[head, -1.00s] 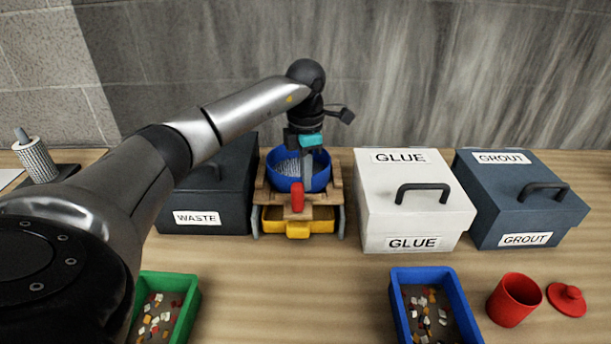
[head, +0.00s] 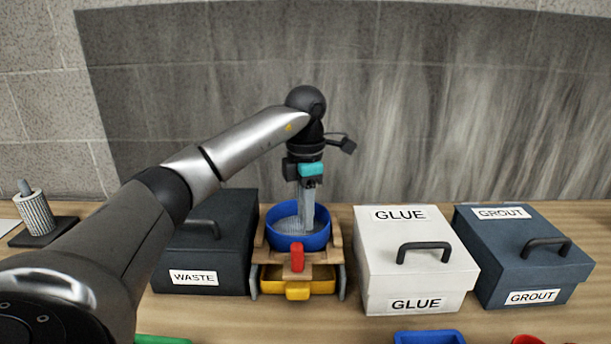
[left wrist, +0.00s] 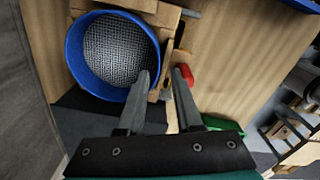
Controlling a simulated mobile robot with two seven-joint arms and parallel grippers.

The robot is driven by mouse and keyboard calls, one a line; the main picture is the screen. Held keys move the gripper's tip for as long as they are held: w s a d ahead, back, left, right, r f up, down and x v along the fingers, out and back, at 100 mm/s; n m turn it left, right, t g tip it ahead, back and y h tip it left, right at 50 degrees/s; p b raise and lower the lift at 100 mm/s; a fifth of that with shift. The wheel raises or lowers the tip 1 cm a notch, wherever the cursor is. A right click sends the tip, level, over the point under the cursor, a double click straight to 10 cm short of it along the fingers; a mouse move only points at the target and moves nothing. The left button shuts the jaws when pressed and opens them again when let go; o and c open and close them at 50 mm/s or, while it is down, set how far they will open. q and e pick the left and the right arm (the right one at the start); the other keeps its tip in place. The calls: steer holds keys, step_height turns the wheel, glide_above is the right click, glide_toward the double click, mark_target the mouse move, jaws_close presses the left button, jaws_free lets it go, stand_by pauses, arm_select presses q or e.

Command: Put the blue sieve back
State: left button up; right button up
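The blue sieve (head: 298,232) is a round blue ring with a grey mesh floor. It sits upright on the wooden stand (head: 334,258), above a yellow drawer (head: 298,290). It also shows in the left wrist view (left wrist: 75,62). My left gripper (head: 308,222) points down over the sieve's right part. In the left wrist view, the fingers of my left gripper (left wrist: 162,74) are apart with nothing held between them, near the sieve's rim. I cannot tell whether a fingertip touches the rim. My right gripper is not in view.
A dark WASTE box (head: 210,250) stands left of the stand. A white GLUE box (head: 415,270) and a blue-grey GROUT box (head: 525,262) stand to its right. A red knob (head: 297,256) is at the stand's front. A blue tray (head: 430,337) shows at the bottom edge.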

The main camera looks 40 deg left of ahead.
arm_select(q)
step_height(320, 180, up, 9)
steer(key=p, duration=0.2)
steer(key=shift+f, duration=0.2)
stand_by(0.4)
